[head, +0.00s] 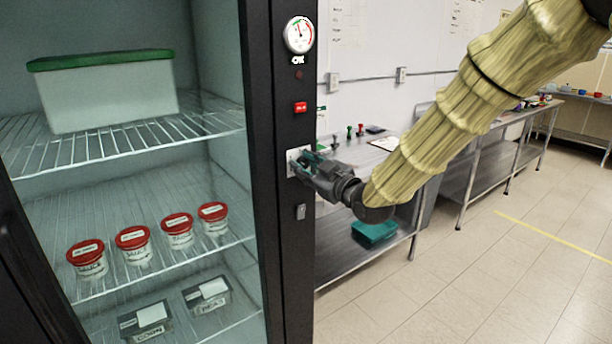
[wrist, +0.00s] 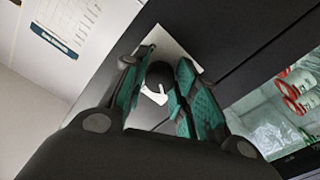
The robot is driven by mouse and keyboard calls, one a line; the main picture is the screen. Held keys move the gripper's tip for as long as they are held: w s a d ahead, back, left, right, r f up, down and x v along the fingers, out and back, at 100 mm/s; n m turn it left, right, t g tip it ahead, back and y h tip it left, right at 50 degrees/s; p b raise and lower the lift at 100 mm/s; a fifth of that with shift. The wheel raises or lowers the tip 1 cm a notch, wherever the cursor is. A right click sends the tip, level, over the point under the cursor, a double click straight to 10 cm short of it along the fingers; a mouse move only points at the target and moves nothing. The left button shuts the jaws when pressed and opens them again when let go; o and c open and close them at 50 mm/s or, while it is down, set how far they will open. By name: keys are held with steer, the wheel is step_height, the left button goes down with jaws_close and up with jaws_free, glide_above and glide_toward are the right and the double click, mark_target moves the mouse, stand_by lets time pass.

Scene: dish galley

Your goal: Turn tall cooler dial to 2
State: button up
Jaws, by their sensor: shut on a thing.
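The tall cooler (head: 285,240) stands at the left with a black frame and a clear front. Its dial is a black knob with a white pointer (wrist: 156,92) on a white plate (wrist: 176,45) in the wrist view. In the head view the plate (head: 292,157) shows beside my gripper, and the knob is hidden. My gripper (head: 303,164) is at the plate, and in the wrist view its teal-padded fingers (wrist: 160,88) are shut on the knob from both sides. The numbers on the plate are not readable.
Above the dial are a round gauge (head: 299,35) and a red switch (head: 300,107); a small latch (head: 300,212) is below. Red-lidded tubs (head: 133,245) and a green-lidded bin (head: 105,95) stand inside. A steel table (head: 345,240) is behind my gripper. The floor at right is clear.

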steer(key=shift+f+n, duration=0.1)
steer(key=shift+n, duration=0.3)
steer(key=o, duration=1)
steer(key=shift+d, duration=0.1)
steer(key=v, duration=1.2)
